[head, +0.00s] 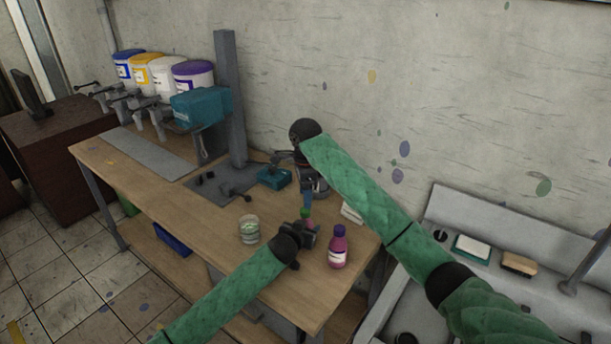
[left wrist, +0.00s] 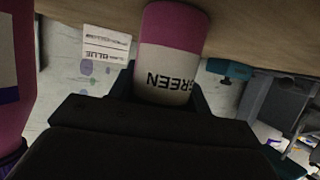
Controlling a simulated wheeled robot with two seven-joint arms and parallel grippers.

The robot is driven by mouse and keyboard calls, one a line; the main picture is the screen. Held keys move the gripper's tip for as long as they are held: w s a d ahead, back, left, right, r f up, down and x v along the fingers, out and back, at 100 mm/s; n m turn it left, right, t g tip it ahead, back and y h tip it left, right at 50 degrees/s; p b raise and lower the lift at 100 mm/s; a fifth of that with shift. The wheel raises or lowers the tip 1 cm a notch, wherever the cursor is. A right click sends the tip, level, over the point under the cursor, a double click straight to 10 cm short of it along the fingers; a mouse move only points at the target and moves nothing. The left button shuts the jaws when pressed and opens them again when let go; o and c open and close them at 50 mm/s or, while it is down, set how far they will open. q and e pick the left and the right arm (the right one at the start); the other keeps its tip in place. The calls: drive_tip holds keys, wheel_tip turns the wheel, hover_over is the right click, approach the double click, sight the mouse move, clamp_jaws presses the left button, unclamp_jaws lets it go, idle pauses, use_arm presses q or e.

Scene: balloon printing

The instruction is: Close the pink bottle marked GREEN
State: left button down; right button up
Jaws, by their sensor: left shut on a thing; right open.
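The pink bottle marked GREEN (left wrist: 171,55) fills the top middle of the left wrist view, its white label between my left gripper's (left wrist: 165,100) fingers. In the head view my left gripper (head: 306,234) is low over the table, shut on this bottle, which it mostly hides. A small green spot (head: 306,211), seemingly a cap, shows at the bottle's top. My right gripper (head: 307,194) is open just above it; whether it touches the cap cannot be told.
Another pink bottle (head: 338,250) with a purple cap stands to the right near the table edge. A clear jar (head: 249,230) stands to the left. A white card (left wrist: 106,44) lies behind. A sink (head: 470,218) is at right.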

wheel_tip(320, 180, up, 7)
idle(0.4)
use_arm(q)
drive_tip(key=c, duration=0.6)
unclamp_jaws()
drive_tip(key=b+v, duration=0.2)
drive_tip(key=v, duration=0.4)
drive_tip(key=shift+s+a+b, duration=0.2)
drive_tip(key=shift+s+b, duration=0.15)
drive_tip(key=shift+b, duration=0.05)
drive_tip(key=shift+s+a+r, duration=0.15)
drive_tip(key=shift+s+r, duration=0.15)
drive_tip(key=shift+s, duration=0.1)
use_arm(e)
wheel_tip(320, 180, down, 3)
